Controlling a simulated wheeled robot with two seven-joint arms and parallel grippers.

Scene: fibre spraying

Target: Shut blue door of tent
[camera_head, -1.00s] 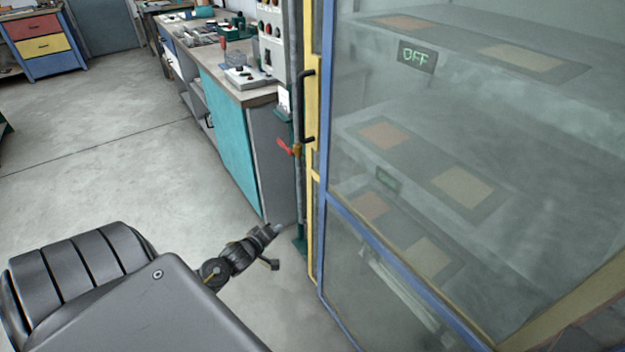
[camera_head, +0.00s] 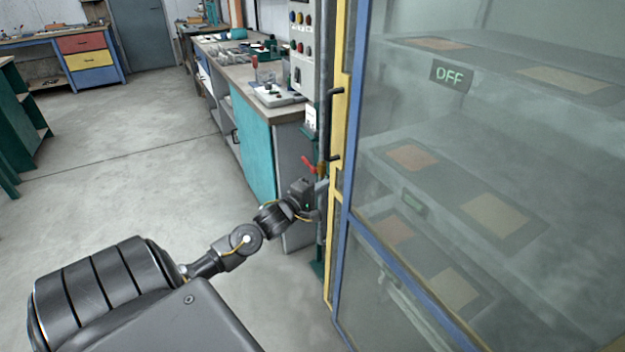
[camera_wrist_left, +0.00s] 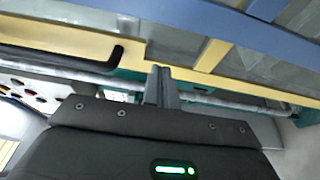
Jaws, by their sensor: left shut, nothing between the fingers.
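The tent is a booth of cloudy see-through panels. Its blue frame (camera_head: 346,200) runs up the near corner and also shows in the left wrist view (camera_wrist_left: 240,32). Beside it on the left is a yellow frame (camera_head: 329,262) with a long black handle (camera_head: 333,122). My left gripper (camera_head: 321,188) is shut and empty at the yellow frame's left edge, below the handle. In the left wrist view its fingers (camera_wrist_left: 161,85) overlap the yellow frame, to the right of the black handle (camera_wrist_left: 60,75); I cannot tell whether they touch. My right gripper is out of view.
A pipe with a red valve lever (camera_head: 309,163) stands close to my left gripper. Behind is a workbench (camera_head: 255,150) with a teal side and a control panel (camera_head: 303,48). Shelves show inside the booth, with a green-lit sign (camera_head: 452,76). The floor at left is clear.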

